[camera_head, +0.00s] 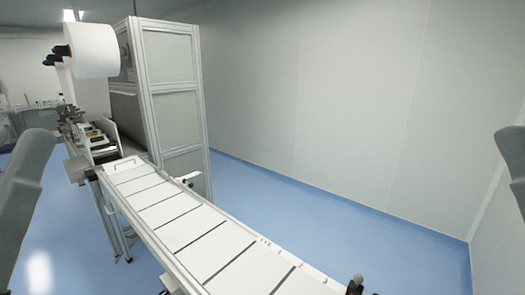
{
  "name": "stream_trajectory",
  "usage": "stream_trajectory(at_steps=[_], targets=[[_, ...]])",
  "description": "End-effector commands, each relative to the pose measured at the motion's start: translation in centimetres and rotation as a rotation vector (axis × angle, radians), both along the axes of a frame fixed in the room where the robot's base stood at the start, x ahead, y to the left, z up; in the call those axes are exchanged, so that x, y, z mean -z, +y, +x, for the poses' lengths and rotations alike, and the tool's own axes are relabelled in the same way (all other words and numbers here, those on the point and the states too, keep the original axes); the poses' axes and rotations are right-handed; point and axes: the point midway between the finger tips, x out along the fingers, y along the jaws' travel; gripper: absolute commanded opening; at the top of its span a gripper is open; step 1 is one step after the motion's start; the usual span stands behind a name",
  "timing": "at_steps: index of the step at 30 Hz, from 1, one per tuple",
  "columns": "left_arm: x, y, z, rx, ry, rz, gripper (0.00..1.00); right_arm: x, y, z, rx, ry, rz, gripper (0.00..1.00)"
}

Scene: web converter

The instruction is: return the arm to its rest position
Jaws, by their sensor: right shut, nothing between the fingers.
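A grey part of my right arm and gripper (513,165) shows at the right edge, above the floor and in front of the wall. Its fingertips are not clear in this view; the gripper is shut with nothing held. A grey link of my left arm (24,190) comes in at the left edge. My left gripper is out of the picture. Both arms are apart from the conveyor.
A white conveyor (200,226) with dark cross gaps runs from the bottom middle to the back left. A white roll (92,50) hangs above the machine beside a framed cabinet (172,110). Blue floor (330,225) is clear to the right.

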Motion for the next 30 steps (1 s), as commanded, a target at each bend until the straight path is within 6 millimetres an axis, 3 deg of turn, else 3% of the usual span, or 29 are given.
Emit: stream_trajectory(at_steps=[1,5,15,18,23,30], targets=[[-4.6,0.0,-0.2,0.000,-0.007,0.000,0.50,-4.4,0.0,0.0,-0.001,-0.002,0.001,0.00],[-9.7,0.0,-0.1,0.000,-0.007,0.000,0.50,-9.5,0.0,0.1,-0.003,0.000,0.001,0.00],[-26.5,0.0,-0.1,0.000,-0.006,0.000,0.50,-26.2,0.0,0.2,-0.004,0.002,0.003,0.00],[-30.3,0.0,-0.1,0.000,-0.006,0.000,0.50,-30.0,0.0,0.2,-0.004,0.002,0.003,0.00],[-33.2,0.0,-0.1,0.000,-0.006,0.000,0.50,-32.9,0.0,0.2,-0.004,0.003,0.002,0.00],[-32.9,0.0,-0.1,0.000,-0.005,0.000,0.50,-32.7,0.0,0.2,-0.005,0.003,0.003,0.00]])
